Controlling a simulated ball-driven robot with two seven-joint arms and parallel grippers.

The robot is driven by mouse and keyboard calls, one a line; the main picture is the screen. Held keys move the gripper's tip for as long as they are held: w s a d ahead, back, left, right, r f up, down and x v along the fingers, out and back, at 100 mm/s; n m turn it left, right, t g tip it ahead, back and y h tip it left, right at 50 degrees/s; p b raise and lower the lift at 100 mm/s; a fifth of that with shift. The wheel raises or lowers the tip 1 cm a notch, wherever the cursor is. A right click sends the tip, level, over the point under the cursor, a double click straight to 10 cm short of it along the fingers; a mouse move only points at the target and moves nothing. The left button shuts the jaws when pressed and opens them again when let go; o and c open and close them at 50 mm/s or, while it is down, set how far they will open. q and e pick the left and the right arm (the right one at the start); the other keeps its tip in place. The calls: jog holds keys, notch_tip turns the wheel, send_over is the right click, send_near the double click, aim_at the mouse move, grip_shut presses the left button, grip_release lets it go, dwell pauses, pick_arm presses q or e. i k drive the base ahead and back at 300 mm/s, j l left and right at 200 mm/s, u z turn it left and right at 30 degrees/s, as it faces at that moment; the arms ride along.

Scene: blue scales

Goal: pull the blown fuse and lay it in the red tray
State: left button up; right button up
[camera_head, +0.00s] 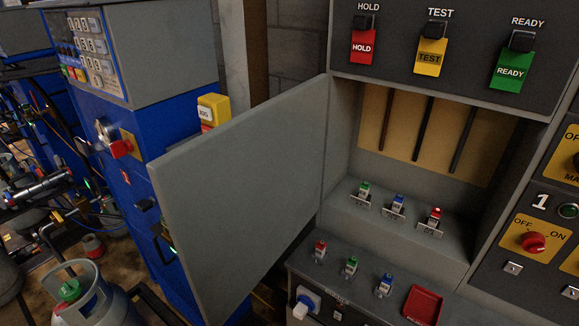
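Inside the open grey cabinet, three fuses stand in holders on a step: a green-topped fuse (364,189), a blue-topped fuse (398,202) and a red-topped fuse (434,216). The red top looks brighter than the others, but I cannot tell for sure which fuse is blown. On the lower front ledge stand three more: a red-topped one (320,250), a green-topped one (351,265) and a blue-topped one (385,284). The red tray (423,304) lies to their right and looks empty. Neither of my grippers shows.
The cabinet door (240,190) stands open to the left. Above are HOLD, TEST and READY tags (430,60). A red rotary switch (532,242) is at right. A blue-white plug (306,303) sits below the ledge. A gas bottle (85,295) stands at lower left.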

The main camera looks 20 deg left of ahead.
aim_at(436, 212)
jog(key=j+z, duration=0.25)
jog(key=j, duration=0.35)
jog(key=j+z, duration=0.25)
jog(key=j, duration=0.35)
jog(key=k+j+z, duration=0.1)
jog(key=j+z, duration=0.15)
jog(key=j, duration=0.35)
jog(key=k+j+z, duration=0.1)
jog(key=j+z, duration=0.15)
jog(key=j, duration=0.35)
jog(key=l, duration=0.3)
jog(key=i+l, duration=0.15)
jog(key=l, duration=0.15)
